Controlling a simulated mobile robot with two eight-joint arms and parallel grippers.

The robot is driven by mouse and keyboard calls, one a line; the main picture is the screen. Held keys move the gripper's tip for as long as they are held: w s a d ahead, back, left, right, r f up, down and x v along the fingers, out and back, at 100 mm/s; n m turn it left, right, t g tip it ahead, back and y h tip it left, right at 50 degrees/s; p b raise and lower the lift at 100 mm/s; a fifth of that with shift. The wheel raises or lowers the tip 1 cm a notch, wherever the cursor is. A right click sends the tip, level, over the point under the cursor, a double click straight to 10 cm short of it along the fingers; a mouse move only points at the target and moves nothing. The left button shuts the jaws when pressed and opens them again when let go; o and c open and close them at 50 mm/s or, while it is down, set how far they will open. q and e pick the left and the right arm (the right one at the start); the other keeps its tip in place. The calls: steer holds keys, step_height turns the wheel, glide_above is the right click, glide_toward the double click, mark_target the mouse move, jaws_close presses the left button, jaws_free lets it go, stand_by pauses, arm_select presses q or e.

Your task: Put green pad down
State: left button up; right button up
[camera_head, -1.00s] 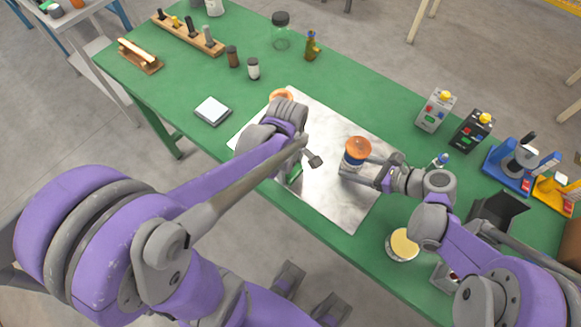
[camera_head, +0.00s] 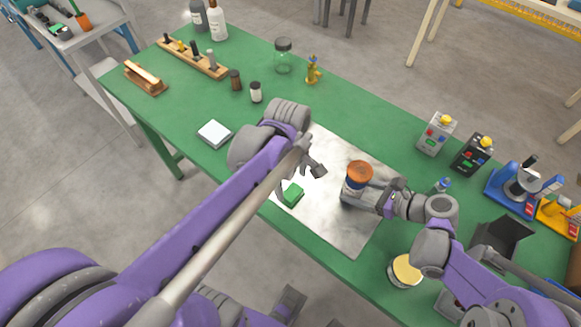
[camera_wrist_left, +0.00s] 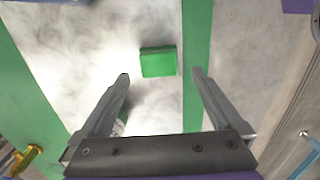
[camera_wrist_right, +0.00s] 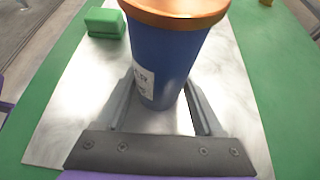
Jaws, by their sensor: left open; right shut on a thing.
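The green pad (camera_head: 292,194) lies flat on the pale marbled sheet (camera_head: 352,237), near its front edge. In the left wrist view the pad (camera_wrist_left: 158,62) sits beyond the open fingertips of my left gripper (camera_wrist_left: 161,75), apart from both fingers. My right gripper (camera_head: 368,196) is shut on a blue jar with an orange lid (camera_head: 358,173), upright over the sheet. The right wrist view shows the blue jar (camera_wrist_right: 168,60) between the fingers and the pad (camera_wrist_right: 104,22) beyond it.
A white square scale-like plate (camera_head: 214,133) lies left of the sheet. Small bottles (camera_head: 256,92) and a wooden rack (camera_head: 192,58) stand behind. Two button boxes (camera_head: 436,134) and a blue instrument (camera_head: 515,186) are at right. A round tin (camera_head: 405,271) sits at the front edge.

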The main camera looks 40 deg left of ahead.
mark_target(291, 192)
arm_select(q)
step_height(291, 192, up, 6)
steer(key=s+d+f+m+t, duration=0.1)
steer(key=f+m, duration=0.1)
steer(key=m, duration=0.3)
steer(key=s+d+f+m+t, duration=0.1)
steer(key=d+f+m+t, duration=0.1)
steer(key=m, duration=0.3)
steer(key=s+d+f+m+t, duration=0.1)
steer(key=s+d+f+m, duration=0.1)
steer(key=m, duration=0.3)
steer(key=shift+d+f+t, duration=0.1)
steer(key=shift+t, duration=0.2)
steer(key=m, duration=0.2)
steer(key=shift+s+d+f+m+t, duration=0.3)
steer(key=shift+f, duration=0.1)
steer(key=shift+c, duration=0.2)
